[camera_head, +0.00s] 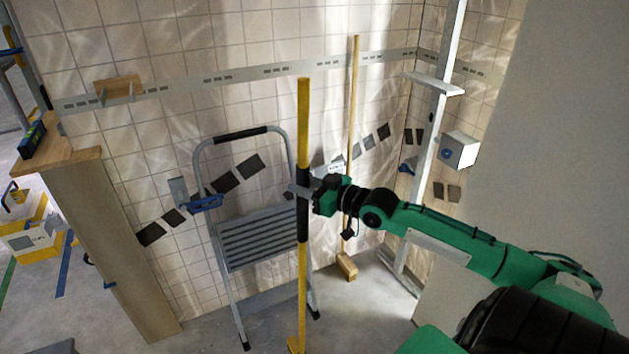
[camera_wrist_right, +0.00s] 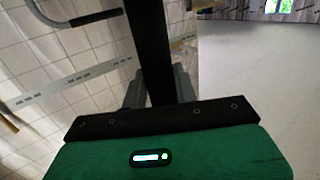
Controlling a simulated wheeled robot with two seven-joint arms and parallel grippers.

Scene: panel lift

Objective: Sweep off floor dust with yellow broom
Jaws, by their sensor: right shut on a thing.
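The yellow broom (camera_head: 303,128) stands nearly upright in the middle of the head view, with a black grip section on its handle. My right gripper (camera_head: 300,190) is shut on that black section, its arm coming in from the right. The broom's head is at the bottom edge of the head view and mostly cut off. In the right wrist view, the black handle section (camera_wrist_right: 152,50) runs up between the fingers of my right gripper (camera_wrist_right: 160,88). Floor dust cannot be made out. My left gripper is not in view.
A grey step ladder (camera_head: 258,245) leans by the tiled wall just behind the broom. A wooden-handled broom (camera_head: 352,110) stands against the wall to the right. A wooden cabinet (camera_head: 110,240) is at left. Grey floor (camera_head: 350,320) shows bare at bottom centre.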

